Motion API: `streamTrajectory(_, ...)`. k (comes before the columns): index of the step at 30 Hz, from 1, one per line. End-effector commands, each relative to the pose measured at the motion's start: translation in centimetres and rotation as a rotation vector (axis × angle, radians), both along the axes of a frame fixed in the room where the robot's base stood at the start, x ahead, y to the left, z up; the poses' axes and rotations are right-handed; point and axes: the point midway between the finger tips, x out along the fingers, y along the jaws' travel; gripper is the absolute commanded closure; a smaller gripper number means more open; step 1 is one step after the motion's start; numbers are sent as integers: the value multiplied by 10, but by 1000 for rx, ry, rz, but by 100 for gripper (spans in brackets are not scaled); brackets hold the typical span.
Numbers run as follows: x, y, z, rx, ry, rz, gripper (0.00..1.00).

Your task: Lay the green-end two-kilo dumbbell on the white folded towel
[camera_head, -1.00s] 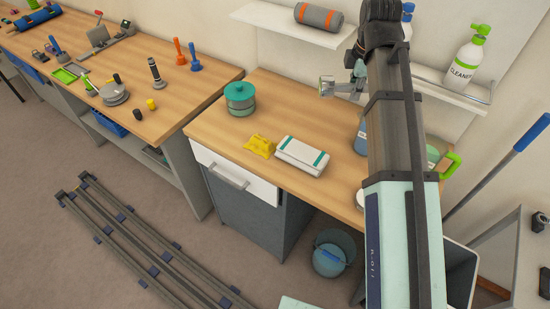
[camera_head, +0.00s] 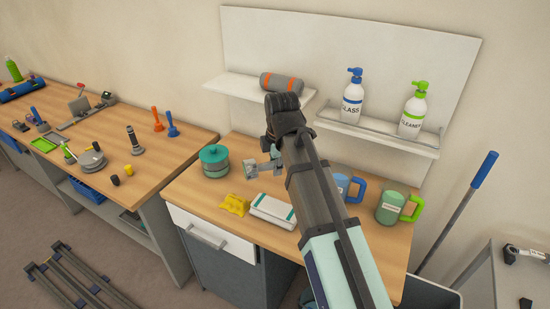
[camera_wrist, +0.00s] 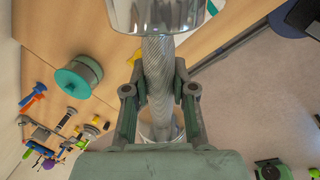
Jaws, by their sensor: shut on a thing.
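My gripper (camera_wrist: 160,92) is shut on the knurled grey handle of a dumbbell (camera_wrist: 158,62). One shiny metal end shows at the top of the wrist view, with a little green at its edge; the other end is partly hidden below the fingers. In the head view the dumbbell (camera_head: 250,169) shows as a small silvery shape beside my arm, and the fingers are mostly hidden. The white folded towel (camera_head: 270,211) with teal stripes lies on the wooden workbench. In the picture, the dumbbell is above and slightly left of it, apart from it.
A yellow object (camera_head: 235,205) lies just left of the towel. A teal-lidded pot (camera_head: 215,161) stands behind it. Blue (camera_head: 340,187) and green-handled (camera_head: 391,207) containers stand at the right. A shelf (camera_head: 243,88) with a grey roll overhangs the back.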

Motion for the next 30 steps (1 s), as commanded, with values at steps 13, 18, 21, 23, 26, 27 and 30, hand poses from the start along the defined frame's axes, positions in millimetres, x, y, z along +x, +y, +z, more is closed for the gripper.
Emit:
streamTrajectory(13,-1,0,-67,0,-1,0,100)
streamTrajectory(18,0,0,-90,0,-1,0,100)
streamTrajectory(21,0,0,-100,1,-2,0,100)
streamTrajectory(23,0,0,-104,1,-2,0,100)
streamTrajectory(26,1,0,-108,1,-4,0,100)
streamTrajectory(27,1,0,-109,1,-4,0,100)
streamTrajectory(30,1,0,-111,1,-4,0,100)
